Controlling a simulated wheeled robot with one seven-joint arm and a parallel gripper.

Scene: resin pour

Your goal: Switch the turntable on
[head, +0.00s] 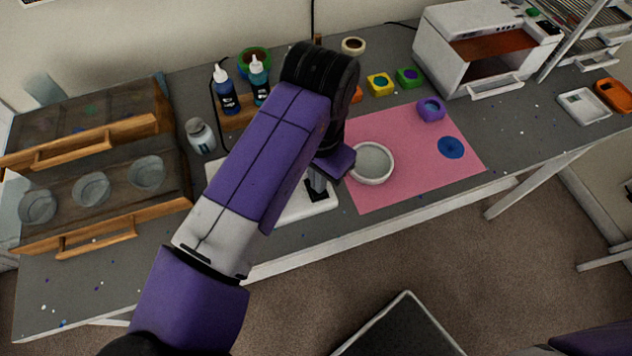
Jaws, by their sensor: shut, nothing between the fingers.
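A white flat base (305,212) lies on the grey table, mostly hidden behind my arm; it may be the turntable, but I cannot tell for sure. No switch shows on the part in view. My gripper (318,192) points down over the right part of this white base. Its fingers are shut and empty. I cannot tell whether the fingertips touch the base. A round white-rimmed dish (371,180) stands just right of my gripper, on the left part of the pink mat (400,197).
Bottles (228,98) stand behind my arm, and a jar (200,136) at its left. A wooden drawer unit (90,230) with clear cups fills the left. A purple mould (431,108) is on the mat. A white oven (470,55) stands back right. The mat's front right is mostly clear.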

